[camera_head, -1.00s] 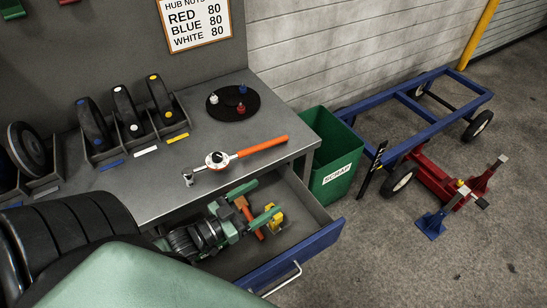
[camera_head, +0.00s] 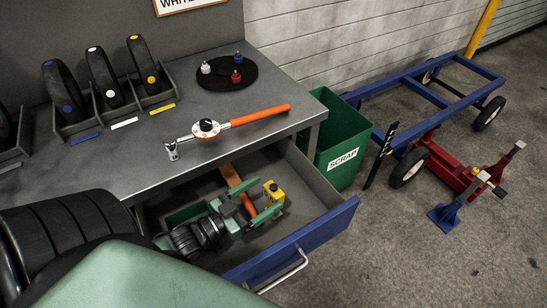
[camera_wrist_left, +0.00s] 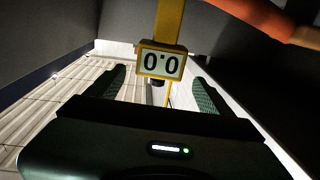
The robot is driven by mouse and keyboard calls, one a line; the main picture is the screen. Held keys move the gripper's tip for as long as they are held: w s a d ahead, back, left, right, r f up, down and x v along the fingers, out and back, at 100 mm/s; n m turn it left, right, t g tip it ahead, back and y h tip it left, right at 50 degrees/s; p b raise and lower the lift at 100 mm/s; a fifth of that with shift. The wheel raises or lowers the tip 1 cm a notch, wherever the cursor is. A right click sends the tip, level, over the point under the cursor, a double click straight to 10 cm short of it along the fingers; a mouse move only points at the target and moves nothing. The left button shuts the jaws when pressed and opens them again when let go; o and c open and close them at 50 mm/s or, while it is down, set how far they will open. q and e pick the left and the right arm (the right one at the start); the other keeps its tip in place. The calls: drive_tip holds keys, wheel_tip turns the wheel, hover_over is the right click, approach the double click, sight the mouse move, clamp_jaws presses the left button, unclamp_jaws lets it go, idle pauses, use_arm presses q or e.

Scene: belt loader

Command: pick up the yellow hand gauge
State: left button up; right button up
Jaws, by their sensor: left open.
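The yellow hand gauge (camera_head: 272,190) is in the open drawer under the workbench, near my left gripper's fingertips in the head view. In the left wrist view the yellow gauge (camera_wrist_left: 161,62) shows a white display reading 0.0. My left gripper (camera_head: 262,199) is inside the drawer with its green fingers apart. In the left wrist view the open left gripper (camera_wrist_left: 160,86) has a finger on each side of the gauge's lower part, with nothing clearly clamped. The fingers partly cover the gauge in the head view. My right gripper is not in view.
The blue-fronted drawer (camera_head: 305,240) also holds an orange and brown handled tool (camera_head: 230,175) and a green container (camera_head: 187,214). Above, the bench (camera_head: 150,165) carries an orange-handled torque wrench (camera_head: 258,116). A green scrap bin (camera_head: 343,130) stands right of the drawer.

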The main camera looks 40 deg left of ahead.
use_arm(q)
drive_tip(key=x, duration=0.7)
drive_tip(key=shift+p, duration=0.4)
drive_tip(key=shift+s+d, duration=0.1)
drive_tip(key=shift+s, duration=0.05)
drive_tip(key=c, duration=1.5)
drive_tip(key=shift+c, duration=0.6)
drive_tip(key=shift+r, duration=0.1)
